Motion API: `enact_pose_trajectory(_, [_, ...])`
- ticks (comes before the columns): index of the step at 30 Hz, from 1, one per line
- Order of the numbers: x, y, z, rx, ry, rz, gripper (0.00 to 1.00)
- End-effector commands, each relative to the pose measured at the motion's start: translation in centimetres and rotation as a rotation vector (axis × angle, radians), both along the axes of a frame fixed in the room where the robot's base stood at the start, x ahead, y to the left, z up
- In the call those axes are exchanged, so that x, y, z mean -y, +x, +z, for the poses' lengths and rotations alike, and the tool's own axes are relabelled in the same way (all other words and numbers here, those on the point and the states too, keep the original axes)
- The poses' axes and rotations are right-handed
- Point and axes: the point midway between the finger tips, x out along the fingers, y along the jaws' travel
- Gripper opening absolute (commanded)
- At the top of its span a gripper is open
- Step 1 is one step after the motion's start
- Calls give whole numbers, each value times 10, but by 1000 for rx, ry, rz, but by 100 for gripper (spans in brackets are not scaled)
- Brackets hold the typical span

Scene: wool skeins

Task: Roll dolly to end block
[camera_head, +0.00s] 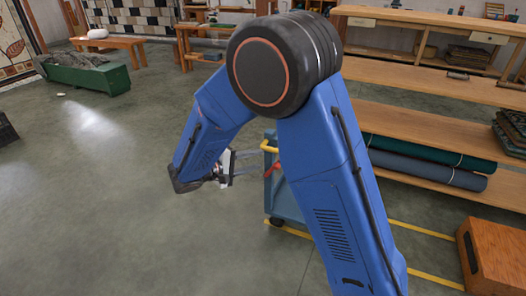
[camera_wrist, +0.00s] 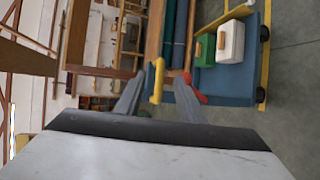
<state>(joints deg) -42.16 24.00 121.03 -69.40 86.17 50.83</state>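The dolly (camera_head: 285,197) is blue with a yellow handle (camera_head: 269,147) and a red part (camera_head: 273,168) below it. My arm hides much of it in the head view. In the wrist view the blue dolly deck (camera_wrist: 226,84) carries a white container and a green one. My gripper (camera_head: 260,161) reaches toward the handle from the left. In the wrist view its fingers (camera_wrist: 157,82) are apart, with the yellow handle (camera_wrist: 158,76) showing in the gap, seemingly not clamped. The end block (camera_head: 494,262) is an orange-brown wooden block at the lower right.
Yellow floor lines (camera_head: 425,231) run from the dolly toward the block, with bare floor between them. A wooden shelf (camera_head: 430,126) with rolled cloth (camera_head: 425,168) stands behind this lane. A green trough (camera_head: 85,77) is at the far left. Open floor lies left of my arm.

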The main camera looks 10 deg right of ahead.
Motion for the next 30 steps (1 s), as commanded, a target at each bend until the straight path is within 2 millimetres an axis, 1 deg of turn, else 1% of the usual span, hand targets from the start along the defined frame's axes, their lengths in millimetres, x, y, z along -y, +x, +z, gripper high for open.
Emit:
enact_pose_trajectory(1, [-11, 4, -5, 10, -19, 21, 36])
enact_pose_trajectory(3, [-21, 8, -9, 25, -36, 41, 36])
enact_pose_trajectory(6, [-29, 11, -13, 38, -50, 60, 36])
enact_pose_trajectory(8, [-30, 12, -14, 41, -53, 63, 36])
enact_pose_trajectory(11, [-25, 16, -15, 43, -54, 64, 36])
enact_pose_trajectory(17, [-1, 30, -20, 44, -53, 62, 36])
enact_pose_trajectory(30, [66, 69, -35, 41, -54, 61, 36])
